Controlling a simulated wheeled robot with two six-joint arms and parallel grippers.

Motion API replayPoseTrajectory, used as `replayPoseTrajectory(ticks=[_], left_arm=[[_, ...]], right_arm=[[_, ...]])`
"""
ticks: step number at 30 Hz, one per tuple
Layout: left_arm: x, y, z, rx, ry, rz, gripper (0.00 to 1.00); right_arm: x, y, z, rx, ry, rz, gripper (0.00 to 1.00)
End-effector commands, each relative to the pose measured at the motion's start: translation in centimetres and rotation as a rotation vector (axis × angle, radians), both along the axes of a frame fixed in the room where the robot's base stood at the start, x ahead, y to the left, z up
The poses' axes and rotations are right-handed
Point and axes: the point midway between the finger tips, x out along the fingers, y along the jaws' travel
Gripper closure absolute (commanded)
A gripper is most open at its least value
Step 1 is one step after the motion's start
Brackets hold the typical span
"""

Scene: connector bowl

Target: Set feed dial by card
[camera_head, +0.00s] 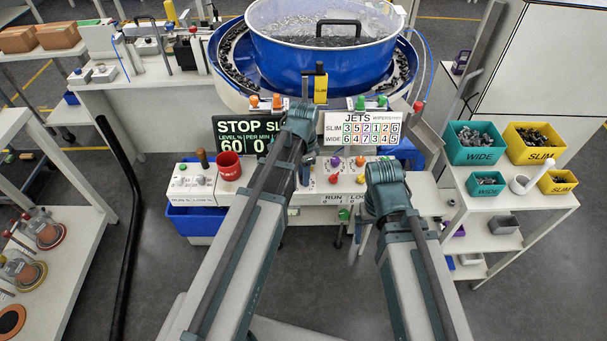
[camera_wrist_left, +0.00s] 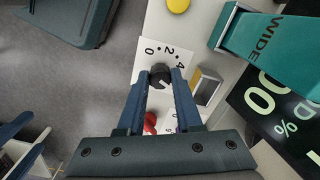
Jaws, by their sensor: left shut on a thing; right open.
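The feed dial (camera_wrist_left: 160,77) is a dark knob on a white plate marked 0, 2 and 4 in the left wrist view. My left gripper (camera_wrist_left: 159,84) is shut on it, one finger on each side. A small pale mark shows on the knob; its exact reading is unclear. In the head view my left arm hides the dial. The white JETS card (camera_head: 361,131) stands behind the control panel, with SLIM and WIDE rows of coloured digits. My right gripper (camera_head: 384,172) is over the panel's right end, open, its fingertips hard to make out.
A dark display (camera_head: 232,131) reads STOP and 60, partly hidden by my left arm. A red cup (camera_head: 229,166) stands on the panel. The blue bowl feeder (camera_head: 320,62) is behind. Teal WIDE (camera_head: 476,155) and yellow SLIM bins (camera_head: 541,155) stand on the right table.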

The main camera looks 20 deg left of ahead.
Motion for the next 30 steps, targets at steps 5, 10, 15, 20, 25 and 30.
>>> replayPoseTrajectory(ticks=[5,10,15,20,25,30], left_arm=[[-0.01,0.0,-0.01,0.0,0.0,-0.04,1.0],[-0.01,0.0,-0.01,0.0,0.0,-0.053,1.0],[-0.01,0.0,-0.01,0.0,0.0,-0.055,1.0],[-0.01,0.0,-0.01,0.0,0.0,-0.054,1.0],[0.0,0.0,-0.01,0.0,0.0,-0.053,0.38],[0.0,0.0,0.0,0.0,0.0,-0.053,0.36]], right_arm=[[0.0,0.0,-0.01,0.0,0.0,0.0,0.07],[0.0,0.0,-0.01,0.0,0.0,0.0,0.07],[0.0,0.0,-0.01,0.0,0.0,0.0,0.07],[0.0,0.0,-0.01,0.0,0.0,0.0,0.07],[0.0,0.0,-0.01,0.0,0.0,0.0,0.07],[0.0,0.0,0.0,0.0,0.0,0.0,0.07]])
